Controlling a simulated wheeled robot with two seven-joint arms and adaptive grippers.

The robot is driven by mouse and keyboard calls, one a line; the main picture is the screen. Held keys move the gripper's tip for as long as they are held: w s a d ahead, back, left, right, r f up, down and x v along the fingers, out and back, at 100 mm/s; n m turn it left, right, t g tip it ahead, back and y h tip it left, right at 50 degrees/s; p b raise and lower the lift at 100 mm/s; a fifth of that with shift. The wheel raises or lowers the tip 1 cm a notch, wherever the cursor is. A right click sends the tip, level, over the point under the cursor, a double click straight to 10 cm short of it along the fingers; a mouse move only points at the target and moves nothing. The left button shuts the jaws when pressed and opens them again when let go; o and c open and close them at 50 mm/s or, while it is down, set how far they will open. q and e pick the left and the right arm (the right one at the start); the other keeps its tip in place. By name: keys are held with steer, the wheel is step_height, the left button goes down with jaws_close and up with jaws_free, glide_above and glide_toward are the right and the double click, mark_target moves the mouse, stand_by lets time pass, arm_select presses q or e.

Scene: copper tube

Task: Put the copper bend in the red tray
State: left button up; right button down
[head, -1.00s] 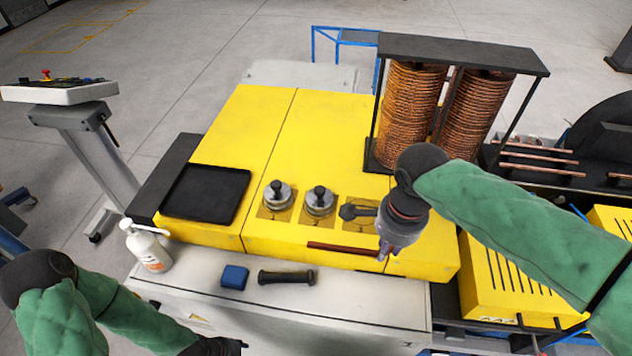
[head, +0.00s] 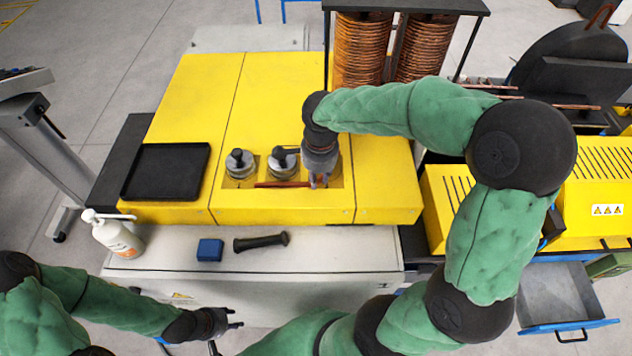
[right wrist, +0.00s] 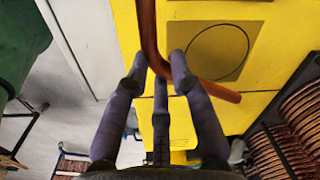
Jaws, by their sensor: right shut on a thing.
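The copper bend (head: 283,184) is a thin reddish tube low over the yellow machine's front part, its left part showing in the head view. My right gripper (head: 320,181) is shut on it. In the right wrist view the bend (right wrist: 218,91) curves between my gripper's fingers (right wrist: 162,68). My left gripper (head: 238,319) is open and empty in front of the grey bench. No red tray is in view; a black tray (head: 165,193) lies on the machine's left side.
Two round metal clamps (head: 240,164) stand behind the tube. Copper coils (head: 362,52) stand at the back.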

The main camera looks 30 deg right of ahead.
mark_target(316, 191)
steer(key=shift+w+f, duration=0.2)
steer(key=shift+f, duration=0.85)
steer(key=shift+w+f, duration=0.2)
steer(key=shift+f, duration=0.8)
steer(key=shift+s, duration=0.1)
steer(key=c, duration=1.1)
jaws_free()
